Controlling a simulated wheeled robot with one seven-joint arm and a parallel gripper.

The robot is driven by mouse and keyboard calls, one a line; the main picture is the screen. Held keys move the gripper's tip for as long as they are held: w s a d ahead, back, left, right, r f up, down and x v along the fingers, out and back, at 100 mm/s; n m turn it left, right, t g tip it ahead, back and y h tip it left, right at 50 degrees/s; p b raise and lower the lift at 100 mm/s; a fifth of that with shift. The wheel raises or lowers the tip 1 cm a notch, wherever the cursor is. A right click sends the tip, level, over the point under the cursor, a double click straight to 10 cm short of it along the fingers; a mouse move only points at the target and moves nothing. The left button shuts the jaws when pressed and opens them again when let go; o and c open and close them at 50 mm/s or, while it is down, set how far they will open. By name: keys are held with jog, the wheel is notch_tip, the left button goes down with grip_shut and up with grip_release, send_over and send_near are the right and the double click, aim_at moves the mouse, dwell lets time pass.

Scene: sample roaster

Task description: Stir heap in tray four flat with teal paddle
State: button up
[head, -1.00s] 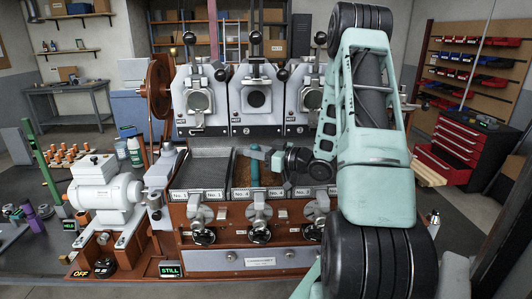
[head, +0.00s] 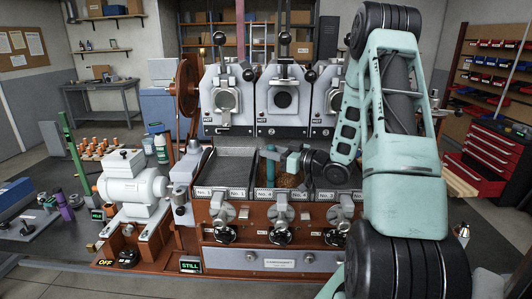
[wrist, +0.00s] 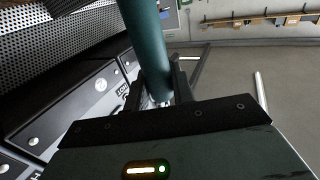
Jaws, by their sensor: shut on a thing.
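The teal paddle (head: 270,173) stands about upright in tray four (head: 299,195), the middle tray with No. 4 labels on its front. Its shaft also shows in the wrist view (wrist: 147,45), between my gripper's fingers. My gripper (head: 272,155) is shut on the paddle shaft, over the left part of the tray. The brown heap (head: 287,180) shows to the right of the shaft. My gripper and arm cover part of the tray, so I cannot tell how flat the heap is. The paddle's lower end is hidden.
The No. 1 tray (head: 222,165) lies to the left, with a dark perforated bottom. Roaster drum fronts (head: 283,98) stand close behind the trays. Valve handles (head: 278,213) line the front. A white motor (head: 132,185) stands at left. The lit sign (head: 190,265) reads STILL.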

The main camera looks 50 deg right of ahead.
jog(key=s+d, duration=0.6)
jog(key=s, duration=0.1)
dwell(0.3)
jog(key=shift+a, duration=0.1)
jog(key=w+a, duration=0.7)
jog(key=w, duration=0.1)
jog(key=shift+w+b, duration=0.25)
jog(key=shift+b, duration=0.2)
jog(key=shift+r, duration=0.1)
notch_tip(320, 180, up, 6)
jog(key=p, duration=0.4)
jog(key=shift+a, duration=0.1)
dwell(0.4)
